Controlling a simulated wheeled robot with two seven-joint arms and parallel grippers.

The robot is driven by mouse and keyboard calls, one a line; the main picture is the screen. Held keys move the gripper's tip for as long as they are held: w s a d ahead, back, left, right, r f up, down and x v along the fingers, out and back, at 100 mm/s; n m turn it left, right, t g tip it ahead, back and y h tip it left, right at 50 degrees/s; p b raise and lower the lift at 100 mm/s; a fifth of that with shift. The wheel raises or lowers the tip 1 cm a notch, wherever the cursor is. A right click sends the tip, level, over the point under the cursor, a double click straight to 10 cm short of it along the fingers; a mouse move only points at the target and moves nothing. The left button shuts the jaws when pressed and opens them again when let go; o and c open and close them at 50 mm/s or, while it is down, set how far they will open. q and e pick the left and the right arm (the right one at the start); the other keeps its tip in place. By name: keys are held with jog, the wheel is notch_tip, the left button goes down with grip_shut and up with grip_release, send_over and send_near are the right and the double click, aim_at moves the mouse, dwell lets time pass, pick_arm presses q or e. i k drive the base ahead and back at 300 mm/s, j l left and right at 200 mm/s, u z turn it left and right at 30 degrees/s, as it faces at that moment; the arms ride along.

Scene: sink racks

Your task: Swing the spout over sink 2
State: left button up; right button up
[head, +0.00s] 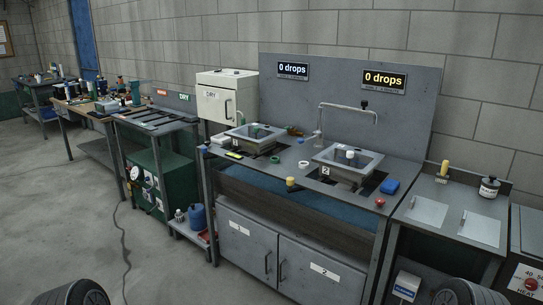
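The metal spout (345,106) rises from a post between the two sinks, and its horizontal arm points right. Its down-turned tip appears above and behind the back right part of sink 2 (329,158). I cannot tell whether the tip is directly over the basin. Sink 2 is a square grey basin with a "2" label and a small white-topped object inside. Sink 1 (233,136), a similar basin, is to the left with a green object inside. Neither of my grippers is in view.
Two displays, left (293,71) and right (390,81), read "0 drops". A side table (455,215) stands right. Open floor lies left.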

aim_at(364, 104)
jog(key=i+j+u, duration=0.2)
jog(key=i+u, duration=0.15)
jog(key=i, duration=0.2)
jog(key=i+j+u, duration=0.1)
jog(key=i+u, duration=0.3)
jog(key=i, duration=0.15)
jog(key=i+l+u, duration=0.15)
jog(key=i+u, duration=0.2)
jog(key=i, duration=0.85)
jog(key=z, duration=3.6)
